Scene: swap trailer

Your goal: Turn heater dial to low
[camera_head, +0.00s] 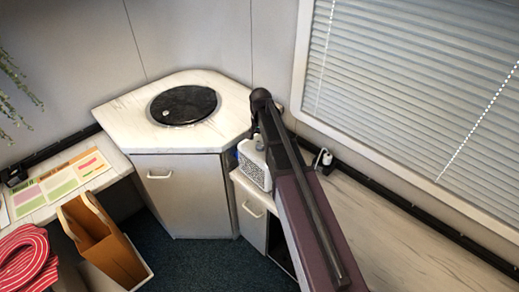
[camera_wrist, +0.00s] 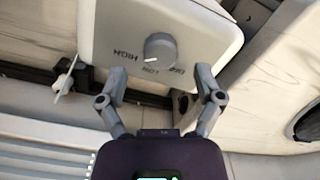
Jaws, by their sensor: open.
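The heater is a small white box (camera_head: 254,165) on the low counter in the head view, partly behind my arm. In the wrist view its pale front face (camera_wrist: 205,38) fills the upper middle. The round grey dial (camera_wrist: 160,48) sits on that face, with HIGH to its left and LOW and OFF lettering below it. I cannot clearly tell which mark the dial points to. My gripper (camera_wrist: 159,76) is open, its two fingers spread to either side of the dial and apart from it. The gripper is not distinguishable in the head view.
A corner cabinet (camera_head: 123,122) with a round black inset (camera_head: 184,104) stands left of the heater. A plug (camera_head: 326,158) sits by the wall behind my arm. The long pale counter (camera_head: 400,245) at right is clear. A window with blinds (camera_head: 420,80) is above it.

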